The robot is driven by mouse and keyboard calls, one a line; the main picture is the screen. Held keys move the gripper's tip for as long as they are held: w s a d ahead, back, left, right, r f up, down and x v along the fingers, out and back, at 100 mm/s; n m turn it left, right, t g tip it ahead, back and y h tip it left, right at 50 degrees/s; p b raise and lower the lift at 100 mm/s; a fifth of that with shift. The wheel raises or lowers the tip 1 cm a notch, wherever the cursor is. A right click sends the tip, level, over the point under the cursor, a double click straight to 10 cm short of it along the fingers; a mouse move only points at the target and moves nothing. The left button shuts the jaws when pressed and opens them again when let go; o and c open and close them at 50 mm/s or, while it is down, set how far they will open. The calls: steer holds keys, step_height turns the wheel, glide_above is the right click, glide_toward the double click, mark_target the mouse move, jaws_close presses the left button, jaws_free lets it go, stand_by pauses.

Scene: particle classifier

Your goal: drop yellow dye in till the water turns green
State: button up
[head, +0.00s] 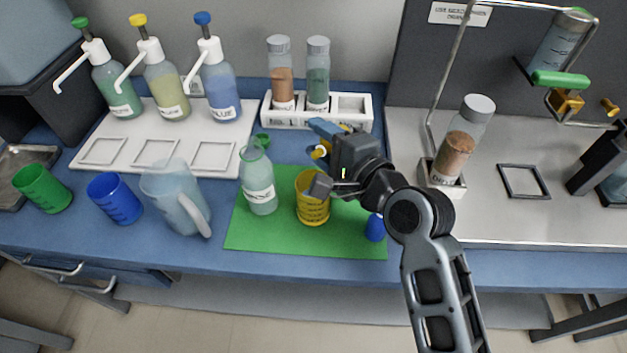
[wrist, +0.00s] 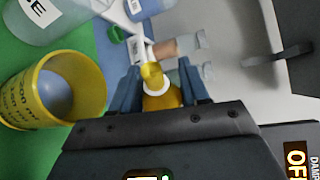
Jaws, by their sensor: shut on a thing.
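My gripper (head: 322,142) is shut on a small yellow item (head: 318,152), seemingly a dropper or dropper bottle. In the wrist view it shows as a rounded yellow body (wrist: 160,99) between the fingertips (wrist: 160,85). The yellow beaker (head: 312,197) stands upright on the green mat (head: 300,246), just below my gripper in the head view and left of it in the wrist view (wrist: 92,65). Blue-grey liquid (wrist: 57,92) shows inside it. The held item appears beside the beaker opening, not over it. No falling drop is visible.
A pale green labelled bottle (head: 258,185) stands left of the beaker, and a small blue item (head: 375,228) to its right. A pitcher (head: 175,197), a blue cup (head: 114,198) and a green cup (head: 42,188) stand further left. A white rack (head: 352,116) is behind.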

steer(key=shift+r+n+t+b, duration=0.3)
steer(key=shift+n+b, duration=0.3)
stand_by(1.6)
